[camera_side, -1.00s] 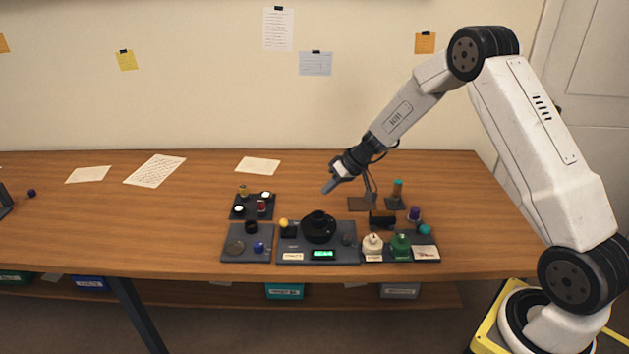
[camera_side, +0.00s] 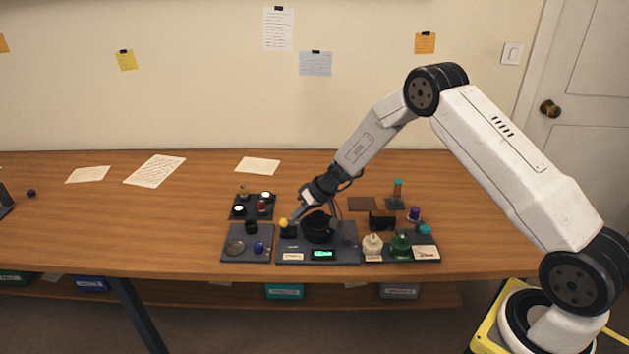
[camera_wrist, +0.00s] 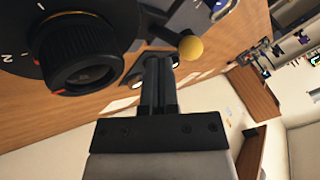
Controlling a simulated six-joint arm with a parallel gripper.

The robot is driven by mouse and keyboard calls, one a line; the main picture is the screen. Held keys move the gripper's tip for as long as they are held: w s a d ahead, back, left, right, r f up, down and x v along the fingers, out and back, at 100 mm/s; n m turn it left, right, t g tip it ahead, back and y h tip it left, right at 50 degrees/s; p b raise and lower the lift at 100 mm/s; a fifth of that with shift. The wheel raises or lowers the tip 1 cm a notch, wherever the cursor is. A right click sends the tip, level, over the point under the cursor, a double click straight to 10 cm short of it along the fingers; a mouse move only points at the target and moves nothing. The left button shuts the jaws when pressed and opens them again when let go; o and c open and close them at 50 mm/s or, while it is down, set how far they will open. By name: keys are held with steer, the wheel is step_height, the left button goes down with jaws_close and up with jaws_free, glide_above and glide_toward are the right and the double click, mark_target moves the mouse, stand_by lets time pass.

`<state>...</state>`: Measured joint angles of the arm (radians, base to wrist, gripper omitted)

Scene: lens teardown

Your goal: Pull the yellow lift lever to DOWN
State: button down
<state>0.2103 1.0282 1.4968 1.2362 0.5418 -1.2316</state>
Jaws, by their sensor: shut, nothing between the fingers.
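The yellow lift lever shows as a round yellow knob (camera_side: 283,222) at the left of the central dark station (camera_side: 290,247). In the wrist view the yellow knob (camera_wrist: 190,47) is just beyond and to the right of my fingertips. My gripper (camera_side: 293,218) is shut and empty, pointing down and left, close to the knob. In the wrist view my gripper (camera_wrist: 161,62) has its two fingers together. I cannot tell whether they touch the lever. The black round lens unit (camera_side: 318,228) stands right of the lever. The lever's stem and its DOWN mark are not clearly readable.
A tray with small parts (camera_side: 238,215) lies behind left, and another tray (camera_side: 233,257) lies front left. A green-lit display (camera_side: 323,254) is at the station's front. The table's left side is mostly clear.

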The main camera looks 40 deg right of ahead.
mark_target(284, 226)
steer(key=shift+a+f, duration=0.1)
steer(key=shift+a, duration=0.45)
steer(key=shift+a, duration=0.1)
steer(key=shift+a, duration=0.6)
steer(key=shift+w+d, duration=0.1)
